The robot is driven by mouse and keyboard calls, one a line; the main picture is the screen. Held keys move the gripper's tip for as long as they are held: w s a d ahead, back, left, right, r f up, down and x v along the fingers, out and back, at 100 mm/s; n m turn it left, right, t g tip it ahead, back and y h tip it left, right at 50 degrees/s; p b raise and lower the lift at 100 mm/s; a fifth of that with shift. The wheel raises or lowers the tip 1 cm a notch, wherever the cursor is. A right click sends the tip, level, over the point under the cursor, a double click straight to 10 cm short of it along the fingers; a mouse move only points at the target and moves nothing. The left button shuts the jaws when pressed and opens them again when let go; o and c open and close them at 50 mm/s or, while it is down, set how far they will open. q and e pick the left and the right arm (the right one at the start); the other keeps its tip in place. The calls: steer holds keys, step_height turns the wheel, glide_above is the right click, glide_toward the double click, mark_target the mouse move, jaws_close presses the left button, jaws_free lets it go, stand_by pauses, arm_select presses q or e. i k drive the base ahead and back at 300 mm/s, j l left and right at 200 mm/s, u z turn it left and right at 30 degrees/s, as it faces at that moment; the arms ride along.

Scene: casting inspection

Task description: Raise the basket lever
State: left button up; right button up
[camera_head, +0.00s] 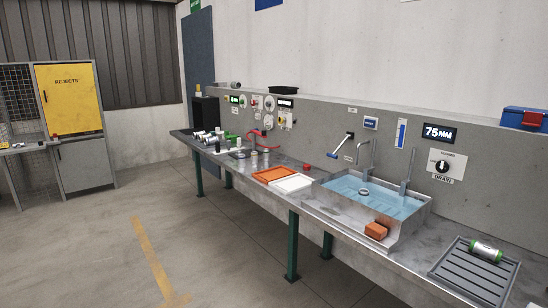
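A lever (341,147) with a dark pivot on the grey back panel slopes down to the left, above the back left of the wash tank; it looks like the basket lever, but no label on it is readable. The steel tank (397,239) holds blue liquid (395,200). A small ring-shaped part (364,191) shows in the liquid. Two upright metal posts (406,172) stand at the tank's back. A basket itself is hard to make out under the liquid. Neither of my grippers is in view.
A slatted rack (455,268) at right holds a green-ended cylinder (486,251). Orange (274,174) and white (291,184) trays lie left of the tank. A drain knob (442,166) is on the panel. The floor (110,245) before the bench is clear.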

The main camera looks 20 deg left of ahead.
mark_target(333, 156)
steer(key=u, duration=0.35)
steer(key=i+j+z, duration=0.2)
steer(key=i+j, duration=2.1)
steer(key=i, duration=0.1)
